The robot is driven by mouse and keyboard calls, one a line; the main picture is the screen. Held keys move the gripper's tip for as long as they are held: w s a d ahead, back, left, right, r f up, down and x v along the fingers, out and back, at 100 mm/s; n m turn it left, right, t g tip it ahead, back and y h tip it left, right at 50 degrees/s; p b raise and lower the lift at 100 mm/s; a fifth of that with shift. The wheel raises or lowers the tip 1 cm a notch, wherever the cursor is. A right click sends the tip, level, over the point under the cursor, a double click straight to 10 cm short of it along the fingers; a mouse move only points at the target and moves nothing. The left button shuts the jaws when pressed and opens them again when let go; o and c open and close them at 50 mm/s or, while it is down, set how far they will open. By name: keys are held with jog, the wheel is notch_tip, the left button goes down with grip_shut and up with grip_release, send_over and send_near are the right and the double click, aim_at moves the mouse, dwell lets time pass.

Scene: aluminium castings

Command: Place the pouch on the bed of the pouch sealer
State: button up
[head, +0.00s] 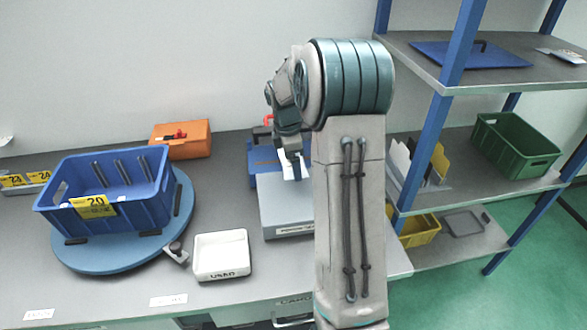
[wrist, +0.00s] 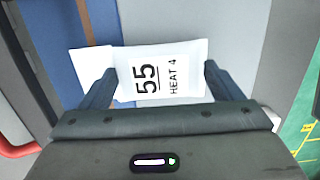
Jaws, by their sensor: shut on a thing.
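My gripper (wrist: 160,78) is shut on a white pouch (wrist: 185,58) labelled "55 HEAT 4", its fingers at the pouch's two sides. In the head view my gripper (head: 293,167) is partly hidden by my arm, and a bit of white shows beside it. The pouch sealer (head: 285,212) has a grey front part, a blue part behind and a red handle. The gripper is over the sealer; whether the pouch touches it I cannot tell. In the wrist view another white piece (wrist: 88,66) shows left of the label, over the blue part. My arm hides the sealer's right side.
A blue crate (head: 130,215) marked 20 sits on a blue turntable (head: 70,258) at left. A white tray (head: 221,275) stands left of the sealer. An orange case (head: 181,150) lies at the back. A blue-post shelf rack (head: 450,85) stands at right.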

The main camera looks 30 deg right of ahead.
jog(key=shift+f+p, duration=0.3)
jog(key=shift+f, duration=1.7)
jog(key=shift+w, duration=0.1)
jog(key=shift+f, duration=0.25)
jog(key=o, duration=0.9)
jog(key=shift+c, duration=0.2)
jog(key=shift+r, duration=0.15)
